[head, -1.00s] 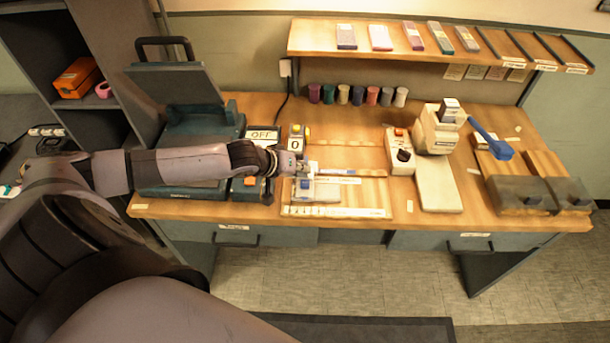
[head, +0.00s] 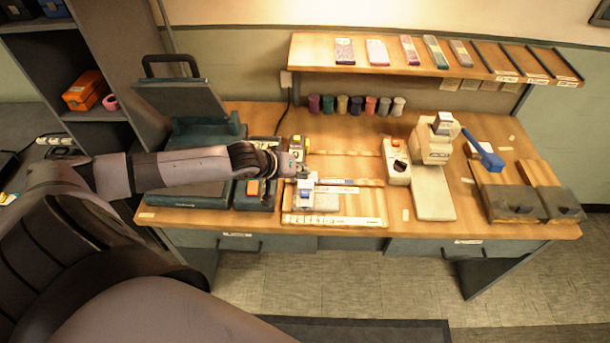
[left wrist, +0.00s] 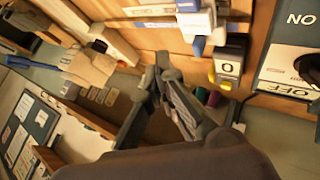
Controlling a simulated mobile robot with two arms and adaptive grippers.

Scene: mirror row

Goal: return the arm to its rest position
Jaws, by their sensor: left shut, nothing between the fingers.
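My left arm reaches in from the left over the workbench (head: 420,212). Its gripper (head: 300,166) is shut and empty, just behind a small white block with a blue top (head: 305,190) on the wooden board. In the left wrist view the dark fingers of my left gripper (left wrist: 168,82) are close together with nothing between them. The white and blue block also shows there at the top (left wrist: 196,18), apart from the fingers. My right gripper is not in view.
A white control box (head: 397,165), a cream stamping device (head: 434,145) and dark-fronted wooden blocks (head: 515,204) stand to the right.

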